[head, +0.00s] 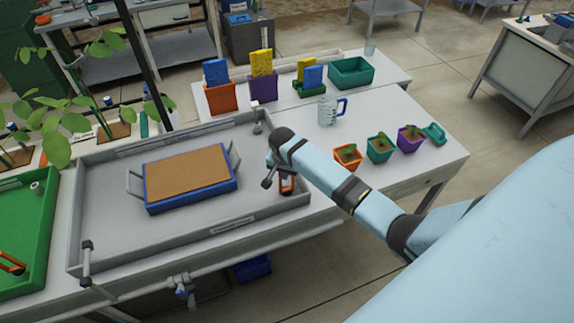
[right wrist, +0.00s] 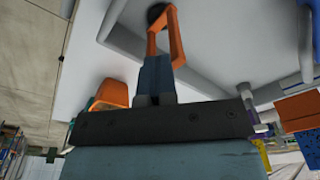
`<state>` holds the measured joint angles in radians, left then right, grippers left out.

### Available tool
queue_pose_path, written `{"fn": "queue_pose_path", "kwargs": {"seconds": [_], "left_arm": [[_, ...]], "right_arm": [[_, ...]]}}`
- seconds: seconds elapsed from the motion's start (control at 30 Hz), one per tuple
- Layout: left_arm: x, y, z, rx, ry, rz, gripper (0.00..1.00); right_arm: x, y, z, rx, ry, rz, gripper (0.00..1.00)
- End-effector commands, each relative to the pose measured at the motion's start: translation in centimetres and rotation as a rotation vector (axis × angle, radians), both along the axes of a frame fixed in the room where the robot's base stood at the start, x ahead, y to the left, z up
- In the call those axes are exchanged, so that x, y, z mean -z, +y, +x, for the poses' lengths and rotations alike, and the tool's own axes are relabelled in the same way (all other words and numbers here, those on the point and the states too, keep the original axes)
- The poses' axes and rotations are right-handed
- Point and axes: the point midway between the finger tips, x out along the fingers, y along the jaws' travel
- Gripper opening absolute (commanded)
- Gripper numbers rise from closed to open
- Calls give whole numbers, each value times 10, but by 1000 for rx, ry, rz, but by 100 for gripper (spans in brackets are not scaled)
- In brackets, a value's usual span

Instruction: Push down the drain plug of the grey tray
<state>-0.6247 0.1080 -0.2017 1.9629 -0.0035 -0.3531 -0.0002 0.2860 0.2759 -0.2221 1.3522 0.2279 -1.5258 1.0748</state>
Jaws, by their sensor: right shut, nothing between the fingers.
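The grey tray (head: 105,225) lies on the bench at left and centre. Its drain plug (head: 288,186) has an orange loop handle and stands near the tray's front right corner. In the right wrist view the orange handle (right wrist: 178,38) rises from a dark round base on the grey floor, just beyond my fingertips. My right gripper (head: 281,177) is shut and empty, close beside the plug in the head view. Its closed fingers (right wrist: 156,68) point toward the handle; I cannot tell whether they touch it. My left gripper is out of view.
A blue tray of brown soil (head: 190,205) sits inside the grey tray. A green tray (head: 35,235) with another orange handle (head: 12,263) is at far left. Small pots (head: 348,161), a clear jug (head: 328,112) and boxes stand to the right and behind.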

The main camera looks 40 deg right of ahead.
Motion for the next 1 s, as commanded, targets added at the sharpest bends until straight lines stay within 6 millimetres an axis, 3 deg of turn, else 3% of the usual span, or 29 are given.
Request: {"fn": "queue_pose_path", "kwargs": {"seconds": [0.03,0.07,0.47,1.0], "left_arm": [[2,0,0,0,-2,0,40],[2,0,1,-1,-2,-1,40],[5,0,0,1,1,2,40],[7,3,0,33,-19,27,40]], "right_arm": [[12,13,-12,-9,25,13,0],[12,15,-13,-9,26,13,0],[-2,13,-11,-6,16,9,0],[-110,25,-20,-10,22,11,0]]}}
